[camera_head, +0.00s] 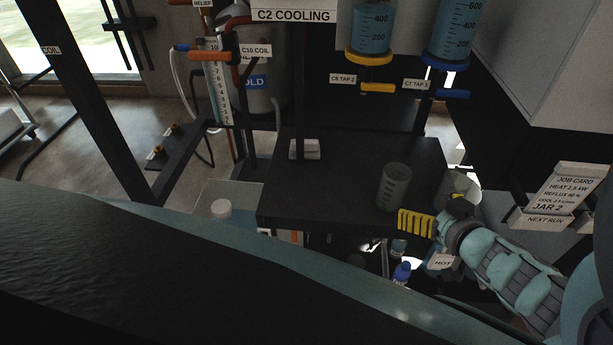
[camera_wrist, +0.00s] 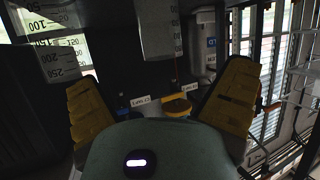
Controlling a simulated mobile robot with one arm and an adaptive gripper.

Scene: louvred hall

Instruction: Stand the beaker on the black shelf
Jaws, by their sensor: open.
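The clear graduated beaker (camera_head: 394,186) stands upright on the right part of the black shelf (camera_head: 330,185), near its front edge. My gripper (camera_head: 416,223) is just below and right of the beaker in the head view, with yellow ribbed fingers; it looks clear of the beaker. In the wrist view, the open fingers of my gripper (camera_wrist: 160,95) stand wide apart with nothing gripped between them. A clear graduated vessel, probably the beaker (camera_wrist: 52,45), shows at the upper left there, outside the fingers.
Two blue-filled reservoirs with a yellow tap (camera_head: 378,87) and a blue tap (camera_head: 453,94) hang above the shelf's back. A blue-capped bottle (camera_head: 402,273) stands below. A job card holder (camera_head: 541,217) is at right. The shelf's middle is clear.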

